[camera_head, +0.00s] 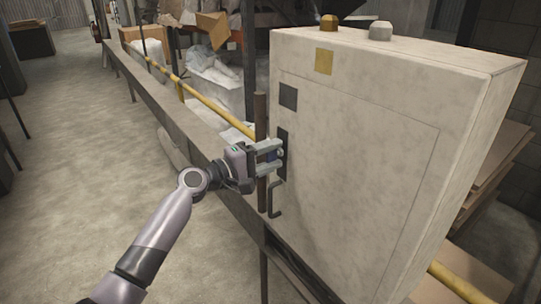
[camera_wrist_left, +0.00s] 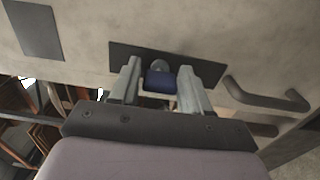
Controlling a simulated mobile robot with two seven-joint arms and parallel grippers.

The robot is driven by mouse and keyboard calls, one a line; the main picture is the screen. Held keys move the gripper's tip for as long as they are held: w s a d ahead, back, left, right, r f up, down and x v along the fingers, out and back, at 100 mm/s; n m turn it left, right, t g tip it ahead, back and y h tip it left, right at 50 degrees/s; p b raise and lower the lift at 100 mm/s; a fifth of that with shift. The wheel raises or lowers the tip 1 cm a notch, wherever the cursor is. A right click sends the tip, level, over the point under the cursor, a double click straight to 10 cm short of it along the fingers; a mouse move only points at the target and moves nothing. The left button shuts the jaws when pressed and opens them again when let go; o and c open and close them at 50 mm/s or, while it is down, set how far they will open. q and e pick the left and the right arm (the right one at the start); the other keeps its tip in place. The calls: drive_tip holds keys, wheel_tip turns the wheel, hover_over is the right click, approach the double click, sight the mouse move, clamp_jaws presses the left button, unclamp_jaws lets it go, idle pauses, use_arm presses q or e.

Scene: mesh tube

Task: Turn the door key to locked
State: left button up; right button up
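The door key has a blue head (camera_wrist_left: 160,82) and sits in a round grey lock (camera_wrist_left: 159,65) on a dark plate (camera_wrist_left: 215,72) on the cabinet door. My left gripper (camera_head: 275,157) is at this plate, with one finger on each side of the blue head. In the left wrist view its fingers (camera_wrist_left: 160,88) stand apart, with the key head between them and narrow gaps beside it. Contact with the right finger is hard to tell. In the head view the key is mostly hidden by the fingers. My right gripper is not in view.
The pale cabinet (camera_head: 360,150) fills the right side. A dark door handle (camera_head: 273,200) sticks out just below the plate, close to the fingers. A brown post (camera_head: 261,120) and yellow rail (camera_head: 215,110) run beside the cabinet. The floor at left is clear.

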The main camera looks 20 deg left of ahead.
sight(266, 157)
use_arm(q)
drive_tip(key=shift+o, duration=0.5)
drive_tip(key=shift+s+a, duration=0.15)
drive_tip(key=shift+a, duration=0.05)
drive_tip(key=v, duration=0.6)
drive_tip(key=shift+s+a+b, duration=0.2)
drive_tip(key=shift+s+b, duration=0.15)
drive_tip(key=shift+b, duration=0.05)
